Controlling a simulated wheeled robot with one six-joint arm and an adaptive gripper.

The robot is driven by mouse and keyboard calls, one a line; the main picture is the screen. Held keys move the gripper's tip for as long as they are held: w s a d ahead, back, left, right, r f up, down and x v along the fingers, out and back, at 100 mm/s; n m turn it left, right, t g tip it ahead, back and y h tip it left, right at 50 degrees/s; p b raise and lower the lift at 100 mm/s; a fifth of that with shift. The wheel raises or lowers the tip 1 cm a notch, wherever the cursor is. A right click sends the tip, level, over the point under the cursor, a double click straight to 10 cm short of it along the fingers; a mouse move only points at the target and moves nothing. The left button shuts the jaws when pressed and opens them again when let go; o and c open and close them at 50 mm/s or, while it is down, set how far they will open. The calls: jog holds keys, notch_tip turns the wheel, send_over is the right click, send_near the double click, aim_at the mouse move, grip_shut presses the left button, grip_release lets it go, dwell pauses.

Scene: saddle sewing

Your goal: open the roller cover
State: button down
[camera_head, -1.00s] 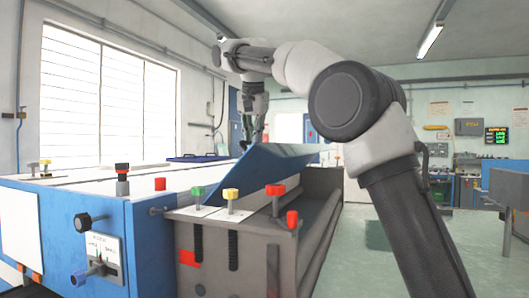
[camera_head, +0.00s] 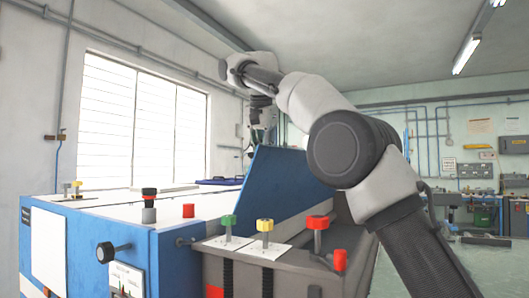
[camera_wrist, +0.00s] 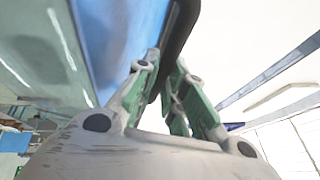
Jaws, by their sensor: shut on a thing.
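The roller cover (camera_head: 292,188) is a blue panel on the machine, raised and steeply tilted, with its upper edge near my gripper (camera_head: 256,145). In the wrist view the cover (camera_wrist: 122,38) fills the upper middle, and its dark edge runs down between the green-lined fingers of my gripper (camera_wrist: 168,88). The fingers are shut on that edge. In the head view the fingertips are partly hidden behind the cover. My forearm passes above and to the right of it.
A window (camera_head: 135,120) is behind on the left. Open floor lies to the right.

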jog(key=shift+w+a+f, duration=0.1)
jog(key=shift+a+f, duration=0.15)
jog(key=shift+f, duration=0.2)
jog(key=c, duration=1.5)
grip_release()
jog(key=shift+w+a, duration=0.1)
jog(key=shift+w, duration=0.05)
jog(key=shift+r, duration=0.15)
jog(key=shift+r, duration=0.15)
